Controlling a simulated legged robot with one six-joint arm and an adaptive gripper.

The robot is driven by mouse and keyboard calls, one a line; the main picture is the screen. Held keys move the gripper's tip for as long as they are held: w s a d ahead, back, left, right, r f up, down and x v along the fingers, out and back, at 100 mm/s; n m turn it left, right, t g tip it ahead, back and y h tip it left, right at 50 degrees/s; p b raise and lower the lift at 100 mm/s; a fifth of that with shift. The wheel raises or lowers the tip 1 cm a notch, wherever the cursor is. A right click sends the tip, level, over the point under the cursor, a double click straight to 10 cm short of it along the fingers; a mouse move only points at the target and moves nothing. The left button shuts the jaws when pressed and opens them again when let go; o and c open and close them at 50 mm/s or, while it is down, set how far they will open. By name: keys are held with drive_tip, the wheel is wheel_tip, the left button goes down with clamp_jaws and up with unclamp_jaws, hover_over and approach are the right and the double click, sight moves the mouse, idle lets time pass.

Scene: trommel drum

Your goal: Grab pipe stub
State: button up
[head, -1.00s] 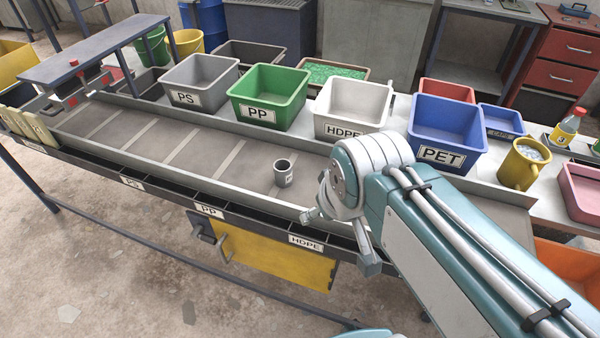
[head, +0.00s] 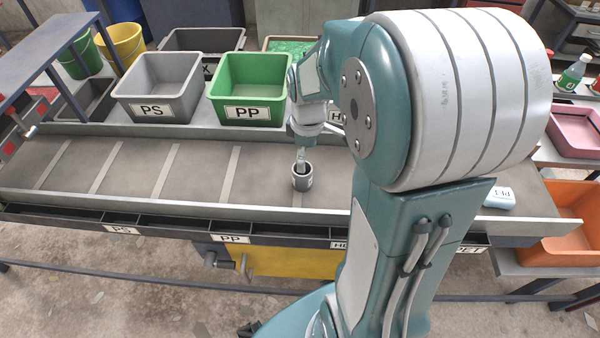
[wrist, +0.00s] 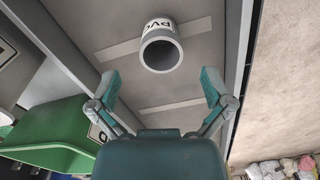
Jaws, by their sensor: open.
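The pipe stub (head: 302,182) is a short grey tube with an open top, standing upright on the conveyor belt (head: 265,178). In the wrist view the pipe stub (wrist: 161,48) shows its open end and a white PVC label. My gripper (wrist: 158,88) is open and empty, its two teal fingers spread apart. The stub lies beyond the fingertips, roughly centred between them. In the head view my gripper (head: 301,155) is just above the stub, partly overlapping its rim, and its fingers are too small to make out.
The grey PS bin (head: 160,88) and green PP bin (head: 248,90) stand behind the belt. My arm hides most of the HDPE bin. A pale labelled bottle (head: 499,197) lies at the belt's right end. The belt left of the stub is clear.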

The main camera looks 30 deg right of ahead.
sight(302, 175)
wheel_tip(302, 175, down, 2)
drive_tip(key=shift+f, duration=0.1)
drive_tip(key=f, duration=0.4)
drive_tip(key=shift+w+a+f, duration=0.15)
drive_tip(key=shift+w+a, duration=0.15)
drive_tip(key=shift+a, duration=0.1)
drive_tip(key=shift+f, duration=0.5)
drive_tip(key=shift+d, duration=0.15)
drive_tip(key=c, duration=1)
